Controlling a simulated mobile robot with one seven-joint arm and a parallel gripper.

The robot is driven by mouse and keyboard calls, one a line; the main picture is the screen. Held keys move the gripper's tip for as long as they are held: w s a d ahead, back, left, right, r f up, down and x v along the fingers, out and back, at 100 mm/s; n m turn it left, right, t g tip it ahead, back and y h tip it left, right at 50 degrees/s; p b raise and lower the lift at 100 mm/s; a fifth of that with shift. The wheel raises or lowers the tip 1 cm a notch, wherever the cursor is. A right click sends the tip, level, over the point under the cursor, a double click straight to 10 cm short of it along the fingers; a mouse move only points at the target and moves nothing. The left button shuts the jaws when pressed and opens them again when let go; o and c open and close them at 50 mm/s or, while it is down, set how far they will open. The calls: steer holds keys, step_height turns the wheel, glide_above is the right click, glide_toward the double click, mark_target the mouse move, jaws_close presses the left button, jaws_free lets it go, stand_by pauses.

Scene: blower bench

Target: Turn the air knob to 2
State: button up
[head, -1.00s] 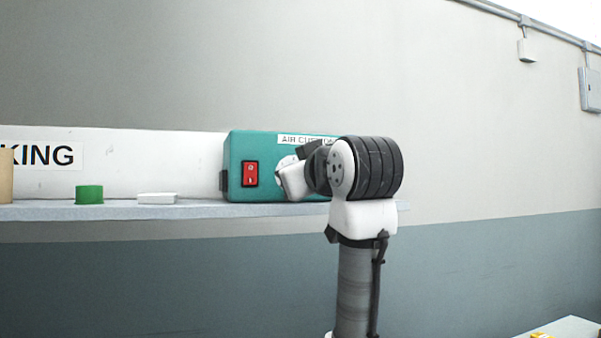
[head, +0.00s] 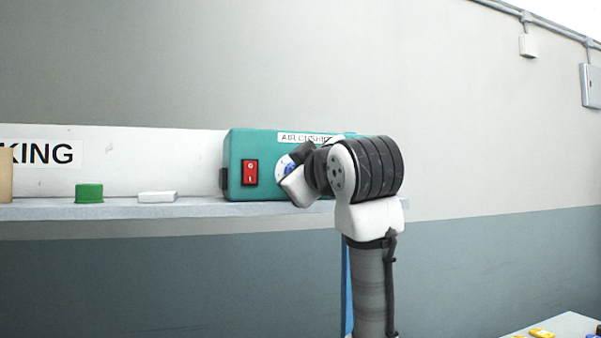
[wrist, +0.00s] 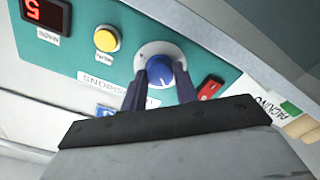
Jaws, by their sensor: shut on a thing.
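The air knob is a blue dial (wrist: 160,71) with a white pointer line on a pale round plate, on the teal front of the air cushion machine (head: 240,150). In the wrist view my gripper (wrist: 160,85) has its two dark fingers on either side of the knob, shut on it. The pointer line slants up in that view; the scale marks are too small to read.
A red rocker switch (head: 250,172) sits left of the dial. The wrist view shows a yellow button (wrist: 107,39) and a red digit display (wrist: 45,12) reading 5, upside down. A green cap (head: 89,193) and a white block (head: 158,197) lie on the shelf (head: 120,210).

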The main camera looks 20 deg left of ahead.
steer(key=o, duration=1)
steer(key=shift+c, duration=0.2)
steer(key=shift+s, duration=0.1)
steer(key=b+v, duration=0.3)
steer(key=v, duration=1)
steer(key=shift+s+d, duration=0.25)
steer(key=shift+s, duration=0.05)
